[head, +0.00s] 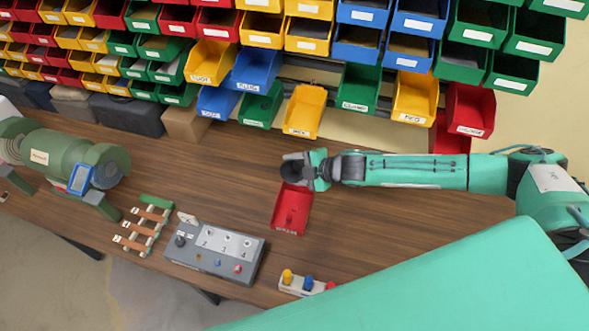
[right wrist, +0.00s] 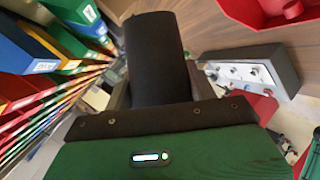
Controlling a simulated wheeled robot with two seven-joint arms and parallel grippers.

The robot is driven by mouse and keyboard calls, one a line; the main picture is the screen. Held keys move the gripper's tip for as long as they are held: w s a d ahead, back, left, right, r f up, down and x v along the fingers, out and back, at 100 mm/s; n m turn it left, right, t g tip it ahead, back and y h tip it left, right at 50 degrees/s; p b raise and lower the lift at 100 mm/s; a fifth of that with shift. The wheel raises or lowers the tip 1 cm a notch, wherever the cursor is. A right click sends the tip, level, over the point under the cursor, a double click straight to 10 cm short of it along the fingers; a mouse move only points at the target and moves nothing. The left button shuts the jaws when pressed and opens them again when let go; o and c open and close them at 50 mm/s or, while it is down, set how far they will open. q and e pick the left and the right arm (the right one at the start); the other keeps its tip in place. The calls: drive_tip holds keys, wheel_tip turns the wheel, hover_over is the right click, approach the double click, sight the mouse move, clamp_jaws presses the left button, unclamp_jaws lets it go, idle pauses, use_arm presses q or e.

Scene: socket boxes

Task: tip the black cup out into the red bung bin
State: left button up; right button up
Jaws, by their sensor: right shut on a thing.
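My right gripper (head: 304,168) reaches in from the right and is shut on the black cup (head: 290,171). The cup is mostly hidden by the gripper in the head view. In the right wrist view the cup (right wrist: 155,60) is a plain black cylinder between the jaws; its contents are not visible. The red bin (head: 302,197) lies on the bench just below the cup in the head view, and something small and red is inside it. The red bin also shows at the top right of the right wrist view (right wrist: 250,14). My left gripper is not in view.
A grey control box (head: 225,262), a wooden rack (head: 143,228) and a white holder with coloured pegs (head: 303,287) are along the front of the bench (head: 400,220). A green machine (head: 60,160) stands left. Coloured socket bins (head: 305,110) fill the back. The bench right of the red bin is clear.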

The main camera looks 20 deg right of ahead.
drive_tip(key=shift+r+m+g+y, duration=0.45)
drive_tip(key=shift+m+g+y, duration=0.25)
drive_tip(key=shift+m+g, duration=0.3)
drive_tip(key=shift+r+m+y, duration=0.25)
drive_tip(key=shift+m+y, duration=0.15)
drive_tip(key=shift+m, duration=0.2)
drive_tip(key=m+g+y, duration=0.1)
drive_tip(key=r+m+g+y, duration=0.1)
drive_tip(key=m, duration=0.1)
